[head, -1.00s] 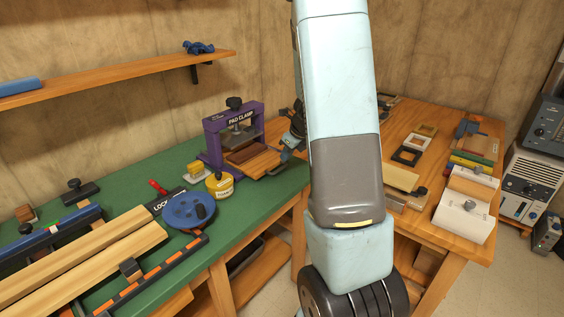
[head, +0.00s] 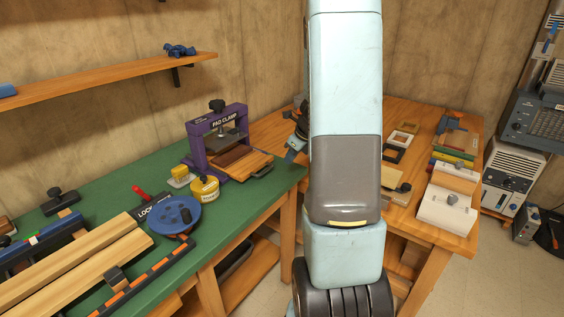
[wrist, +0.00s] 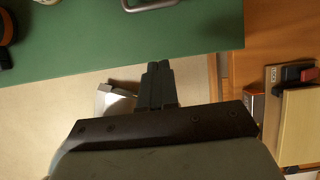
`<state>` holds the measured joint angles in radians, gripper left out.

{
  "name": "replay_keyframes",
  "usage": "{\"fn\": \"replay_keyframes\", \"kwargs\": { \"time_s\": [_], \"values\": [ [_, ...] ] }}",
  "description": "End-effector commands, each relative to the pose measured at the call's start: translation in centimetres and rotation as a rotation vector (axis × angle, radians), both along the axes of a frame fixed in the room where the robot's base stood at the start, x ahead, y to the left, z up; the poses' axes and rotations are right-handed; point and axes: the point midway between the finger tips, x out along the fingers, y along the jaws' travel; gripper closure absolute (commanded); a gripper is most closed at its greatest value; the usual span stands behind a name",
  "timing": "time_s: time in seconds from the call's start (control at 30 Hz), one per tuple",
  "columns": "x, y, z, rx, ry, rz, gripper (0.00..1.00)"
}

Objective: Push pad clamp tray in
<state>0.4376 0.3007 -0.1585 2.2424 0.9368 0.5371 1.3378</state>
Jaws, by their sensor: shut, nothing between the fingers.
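The purple pad clamp (head: 196,146) stands on the green bench top in the head view. Its wooden tray (head: 250,164) sticks out of the front toward the right, with a dark handle (head: 264,170) at its end. A dark brown block lies on the tray inside the frame. My gripper (head: 291,156) is to the right of the tray, apart from the handle and partly hidden by my arm. In the wrist view my gripper (wrist: 157,70) is shut and empty, past the green bench edge. A grey loop handle (wrist: 150,7), apparently the tray's, shows at the top, apart from the fingertips.
A blue disc (head: 173,215) and long wooden boards (head: 80,258) lie nearer. A wooden bench (head: 405,223) with frames and blocks is at the right.

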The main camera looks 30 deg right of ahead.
Motion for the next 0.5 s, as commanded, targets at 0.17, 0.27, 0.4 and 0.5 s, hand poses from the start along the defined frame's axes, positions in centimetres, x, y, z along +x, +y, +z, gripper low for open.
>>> {"fn": "replay_keyframes", "kwargs": {
  "time_s": [0.17,0.27,0.4,0.5],
  "values": [
    [0.9,0.4,-2.3,0.003,0.004,-0.002,1.0],
    [1.6,0.7,-3.7,0.003,0.003,-0.001,1.0],
    [2.4,1.0,-5.6,0.002,0.003,-0.003,1.0],
    [3.0,1.3,-6.9,0.003,0.003,-0.001,1.0]
  ]
}}
